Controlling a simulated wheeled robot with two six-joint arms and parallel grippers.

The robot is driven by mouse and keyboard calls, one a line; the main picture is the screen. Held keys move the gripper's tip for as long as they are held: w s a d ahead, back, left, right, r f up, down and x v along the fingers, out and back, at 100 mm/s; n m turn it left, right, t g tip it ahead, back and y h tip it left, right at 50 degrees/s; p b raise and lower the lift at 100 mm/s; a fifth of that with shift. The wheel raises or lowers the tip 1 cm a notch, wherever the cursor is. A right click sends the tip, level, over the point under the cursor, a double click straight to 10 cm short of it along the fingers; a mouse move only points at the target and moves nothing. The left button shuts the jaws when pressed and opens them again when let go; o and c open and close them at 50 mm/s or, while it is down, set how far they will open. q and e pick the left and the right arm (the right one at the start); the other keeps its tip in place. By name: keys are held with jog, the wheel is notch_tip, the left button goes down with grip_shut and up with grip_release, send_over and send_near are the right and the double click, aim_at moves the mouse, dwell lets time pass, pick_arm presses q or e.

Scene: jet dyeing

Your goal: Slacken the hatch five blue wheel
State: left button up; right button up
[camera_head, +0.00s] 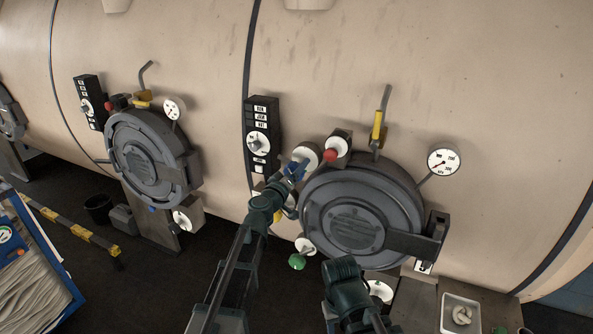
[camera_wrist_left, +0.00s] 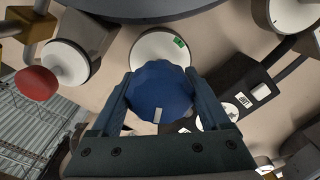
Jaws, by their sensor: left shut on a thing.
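The blue wheel (camera_wrist_left: 160,92) is a faceted knob with a small pale mark, in front of a white disc (camera_wrist_left: 160,47) with a green mark. My left gripper (camera_wrist_left: 158,97) has one finger on each side of the wheel and is shut on it. In the head view the left gripper (camera_head: 291,172) reaches the blue wheel (camera_head: 301,162) at the upper left of the round grey hatch (camera_head: 350,222); the gripper partly hides the wheel. My right arm (camera_head: 345,282) is below the hatch; its fingers cannot be made out.
A red knob (camera_head: 330,155) is close right of the blue wheel; a green knob (camera_head: 297,262) is lower left of the hatch. A black control box (camera_head: 262,130), a gauge (camera_head: 443,161) and a yellow-sleeved lever (camera_head: 378,127) surround it. A white tray (camera_head: 447,318) is lower right.

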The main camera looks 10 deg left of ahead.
pick_arm(q)
jog(key=m, duration=0.5)
jog(key=shift+s+m, duration=0.1)
jog(key=shift+m, duration=0.3)
dwell(0.4)
jog(key=o, duration=1.2)
jog(key=v, duration=1.3)
jog(key=shift+s+a, duration=0.15)
jog(key=shift+s, duration=0.2)
